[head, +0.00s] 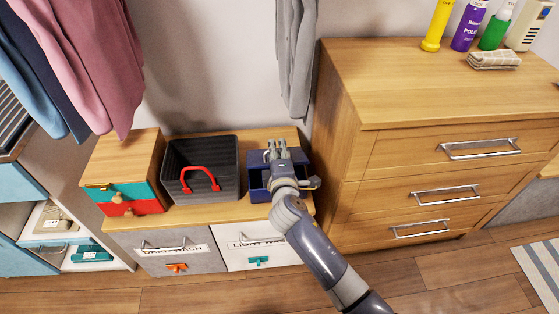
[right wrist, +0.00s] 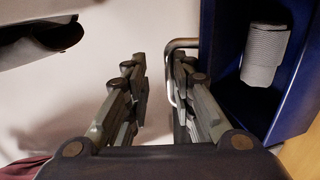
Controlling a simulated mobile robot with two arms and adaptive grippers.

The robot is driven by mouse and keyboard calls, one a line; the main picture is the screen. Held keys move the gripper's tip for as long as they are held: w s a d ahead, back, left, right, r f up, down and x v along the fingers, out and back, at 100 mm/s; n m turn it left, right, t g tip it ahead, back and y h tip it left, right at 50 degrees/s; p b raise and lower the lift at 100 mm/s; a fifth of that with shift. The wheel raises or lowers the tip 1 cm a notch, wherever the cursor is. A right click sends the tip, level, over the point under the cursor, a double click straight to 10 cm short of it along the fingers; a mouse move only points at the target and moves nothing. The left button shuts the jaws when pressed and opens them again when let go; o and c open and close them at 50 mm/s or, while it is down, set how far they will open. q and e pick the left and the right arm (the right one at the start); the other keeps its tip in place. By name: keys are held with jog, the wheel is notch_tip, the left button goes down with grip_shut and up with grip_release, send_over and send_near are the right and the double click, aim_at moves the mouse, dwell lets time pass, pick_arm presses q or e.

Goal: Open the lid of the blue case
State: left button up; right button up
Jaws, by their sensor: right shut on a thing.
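The blue case (head: 255,196) stands on the low wooden bench, partly covered by my right arm. Its lid (head: 257,158) appears raised, with a dark gap below it. In the right wrist view, the blue case's interior (right wrist: 262,106) shows, with a grey ribbed roll (right wrist: 265,55) inside. My right gripper (head: 275,146) is over the upper part of the case. In the right wrist view, its fingers (right wrist: 158,88) are beside a metal loop handle (right wrist: 182,43) and are shut on it. Part of the handle is hidden by a finger. My left gripper is not in view.
A black basket (head: 190,155) with a red handle stands left of the case, and a wooden box (head: 120,160) is further left. A tall dresser (head: 350,140) stands close on the right. A grey garment (head: 297,60) hangs just above the case.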

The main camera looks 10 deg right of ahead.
jog(key=shift+s+r, duration=0.15)
jog(key=shift+r, duration=0.55)
jog(key=f+v, duration=0.1)
jog(key=v, duration=1)
jog(key=shift+s, duration=0.35)
jog(key=shift+f, duration=0.2)
